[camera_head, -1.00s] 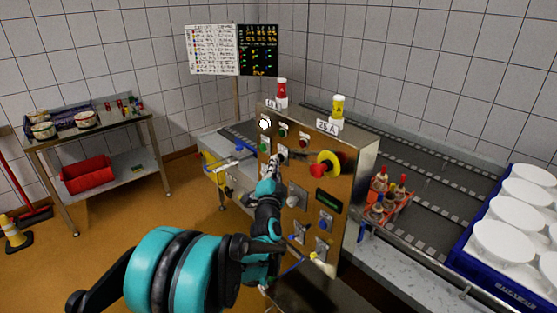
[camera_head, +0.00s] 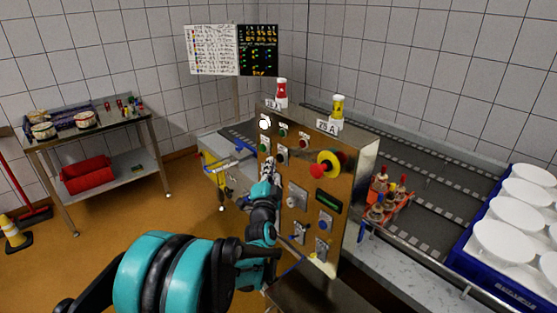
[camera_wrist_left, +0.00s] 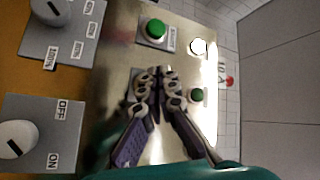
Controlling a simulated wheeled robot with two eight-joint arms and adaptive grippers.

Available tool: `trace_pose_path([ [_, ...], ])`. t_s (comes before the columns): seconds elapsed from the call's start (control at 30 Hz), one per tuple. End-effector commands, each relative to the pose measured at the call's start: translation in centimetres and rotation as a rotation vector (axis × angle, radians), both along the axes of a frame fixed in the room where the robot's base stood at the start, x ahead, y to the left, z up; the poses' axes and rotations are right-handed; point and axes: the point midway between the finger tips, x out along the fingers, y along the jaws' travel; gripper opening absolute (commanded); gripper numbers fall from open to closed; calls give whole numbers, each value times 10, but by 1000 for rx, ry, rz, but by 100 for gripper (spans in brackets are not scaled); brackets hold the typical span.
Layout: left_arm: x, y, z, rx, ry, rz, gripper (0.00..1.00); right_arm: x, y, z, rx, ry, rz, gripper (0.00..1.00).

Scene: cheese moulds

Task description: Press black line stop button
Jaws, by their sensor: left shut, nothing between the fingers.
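The metal control panel (camera_head: 328,190) stands in the middle of the head view. A small dark button (camera_head: 281,155), apparently the black stop button, shows on its upper left, just right of and above my fingertips. My left gripper (camera_head: 268,166) is shut and empty, pointing at the panel face. In the wrist view its closed fingers (camera_wrist_left: 158,76) cover a grey button plate, so the black button is hidden there. I cannot tell whether the fingertips touch the panel. My right gripper is not in view.
Near the fingers are a green button (camera_wrist_left: 157,29), a white lamp (camera_wrist_left: 198,46) and a smaller green one (camera_wrist_left: 197,95). A red-and-yellow emergency stop (camera_head: 322,168) sticks out to the right. Rotary switches (camera_wrist_left: 17,140) lie at the wrist view's left.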

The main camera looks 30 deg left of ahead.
Motion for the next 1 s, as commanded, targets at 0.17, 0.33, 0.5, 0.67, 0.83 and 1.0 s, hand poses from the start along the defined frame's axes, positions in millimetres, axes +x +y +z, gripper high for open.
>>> trace_pose_path([
  [0.17,-4,2,0,1,0,1,0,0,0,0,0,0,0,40],
  [0.33,-19,8,0,2,0,2,0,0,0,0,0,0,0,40],
  [0.5,-34,15,0,2,0,2,0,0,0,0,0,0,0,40],
  [0.67,-45,19,0,1,1,1,0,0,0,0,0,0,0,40],
  [0.83,-47,19,0,0,0,0,0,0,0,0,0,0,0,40],
  [1.0,-46,19,0,0,0,0,0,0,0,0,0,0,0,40],
])
